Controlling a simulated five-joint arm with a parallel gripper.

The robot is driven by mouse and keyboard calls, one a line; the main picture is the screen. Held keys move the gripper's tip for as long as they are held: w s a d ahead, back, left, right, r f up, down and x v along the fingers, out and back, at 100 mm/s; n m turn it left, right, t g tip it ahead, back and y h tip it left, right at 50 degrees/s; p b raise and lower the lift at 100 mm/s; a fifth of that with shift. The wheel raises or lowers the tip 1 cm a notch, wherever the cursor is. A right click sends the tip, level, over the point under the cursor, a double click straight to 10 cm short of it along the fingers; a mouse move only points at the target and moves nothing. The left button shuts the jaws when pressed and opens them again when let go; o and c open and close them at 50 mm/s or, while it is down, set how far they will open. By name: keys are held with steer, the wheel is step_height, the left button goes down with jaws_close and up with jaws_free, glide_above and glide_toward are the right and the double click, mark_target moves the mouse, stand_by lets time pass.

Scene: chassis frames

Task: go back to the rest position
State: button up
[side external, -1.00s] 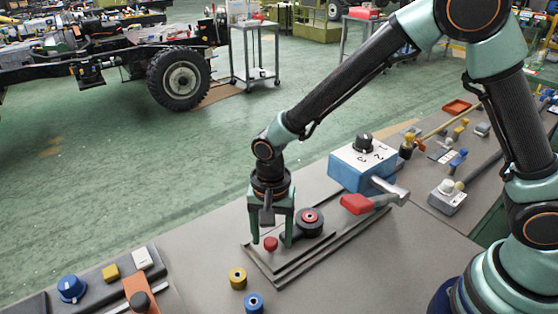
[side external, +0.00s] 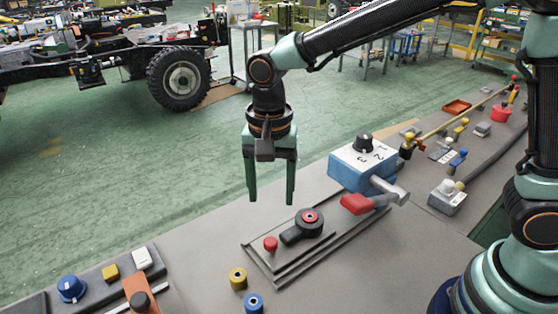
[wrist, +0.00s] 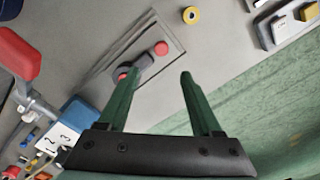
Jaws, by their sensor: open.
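My gripper (side external: 270,200) hangs above the bench with its two green fingers pointing down, apart and empty. In the side view it is above and a little left of a dark rotary part with a red centre (side external: 309,217) and a small red knob (side external: 270,244), both on a grey raised plate (side external: 290,270). Nothing touches the fingers. In the wrist view the open fingers (wrist: 155,80) show with the red knob (wrist: 161,48) beyond them, and the left finger partly covers the dark part.
A blue box with a numbered dial (side external: 362,165) and a red-handled lever (side external: 357,204) stand to the right. A yellow ring (side external: 238,278) and a blue ring (side external: 253,302) sit in front. A panel with a blue knob (side external: 72,288) is at lower left. Space above the bench is open.

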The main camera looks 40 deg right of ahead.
steer(key=s+d+r+n+t, duration=0.2)
steer(key=d+n, duration=0.1)
steer(key=d, duration=0.3)
steer(key=s+d+r+n+t, duration=0.1)
steer(key=s+d+r+n, duration=0.2)
steer(key=d, duration=0.3)
steer(key=s+d+r+n+t, duration=0.2)
steer(key=d+r+n, duration=0.1)
steer(key=d, duration=0.4)
steer(key=shift+s+r+t, duration=0.2)
steer(key=shift+s+t, duration=0.05)
steer(key=shift+t, duration=0.05)
stand_by(0.8)
